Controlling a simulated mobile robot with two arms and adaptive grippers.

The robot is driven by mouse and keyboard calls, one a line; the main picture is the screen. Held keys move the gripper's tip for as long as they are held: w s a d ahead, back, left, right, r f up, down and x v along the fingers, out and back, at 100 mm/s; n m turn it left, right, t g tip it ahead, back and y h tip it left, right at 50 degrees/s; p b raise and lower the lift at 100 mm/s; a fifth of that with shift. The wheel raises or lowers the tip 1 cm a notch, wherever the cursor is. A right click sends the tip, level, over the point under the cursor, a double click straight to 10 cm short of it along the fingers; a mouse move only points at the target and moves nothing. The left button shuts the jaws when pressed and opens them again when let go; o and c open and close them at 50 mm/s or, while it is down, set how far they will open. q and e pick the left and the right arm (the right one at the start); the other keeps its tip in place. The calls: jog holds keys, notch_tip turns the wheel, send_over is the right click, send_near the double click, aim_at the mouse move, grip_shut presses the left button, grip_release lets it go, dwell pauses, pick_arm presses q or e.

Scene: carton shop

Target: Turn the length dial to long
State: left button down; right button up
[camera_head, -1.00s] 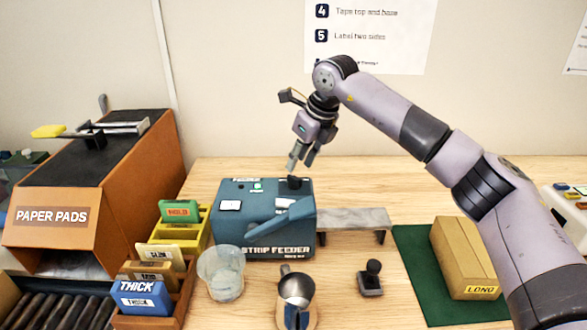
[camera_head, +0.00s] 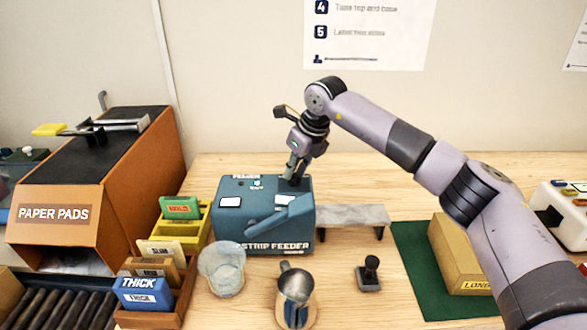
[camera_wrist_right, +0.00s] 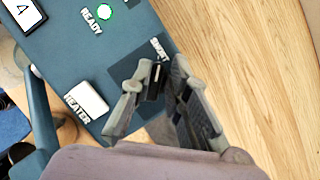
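The teal strip feeder (camera_head: 240,222) stands on the wooden table; its top also shows in the right wrist view (camera_wrist_right: 95,50). Its black length dial (camera_wrist_right: 153,84) sits on a dark square plate near the right end of the top. The word SHORT shows beside the dial, whose light mark appears to point toward it. My right gripper (camera_head: 296,178) is down at the dial from above. In the wrist view its fingers (camera_wrist_right: 155,80) stand apart, one on each side of the dial, with a visible gap. The LONG label of the dial is hidden. My left gripper is out of view.
A glass beaker (camera_head: 223,270), a metal jug (camera_head: 296,285) and a black stamp (camera_head: 369,273) stand in front of the feeder. A grey shelf (camera_head: 352,216) adjoins its right side. A carton (camera_head: 455,255) lies on a green mat (camera_head: 412,265). Card trays (camera_head: 205,235) stand left.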

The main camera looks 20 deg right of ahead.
jog(key=shift+s+a+f, duration=0.1)
jog(key=shift+a, duration=0.05)
grip_shut()
jog(key=m+h+b, duration=0.1)
jog(key=m+b, duration=0.1)
jog(key=m, duration=0.1)
jog(key=shift+f, duration=0.2)
jog(key=m+h+b, duration=0.1)
jog(key=m+b, duration=0.1)
jog(key=m, duration=0.2)
jog(key=shift+h, duration=0.4)
jog(key=m+h+b, duration=0.1)
jog(key=m, duration=0.1)
jog(key=shift+m+b, duration=0.3)
jog(key=shift+m, duration=0.1)
jog(key=m+h+b, duration=0.1)
jog(key=m, duration=0.2)
jog(key=shift+r+m+g, duration=0.1)
jog(key=shift+m+g, duration=0.2)
jog(key=shift+s+m+g+h, duration=0.1)
jog(key=shift+m+g+h, duration=0.25)
jog(key=shift+m, duration=0.75)
jog(key=shift+s+m+g+h, duration=0.1)
jog(key=shift+m+g+h, duration=0.2)
jog(key=shift+m, duration=0.8)
jog(key=shift+d, duration=0.2)
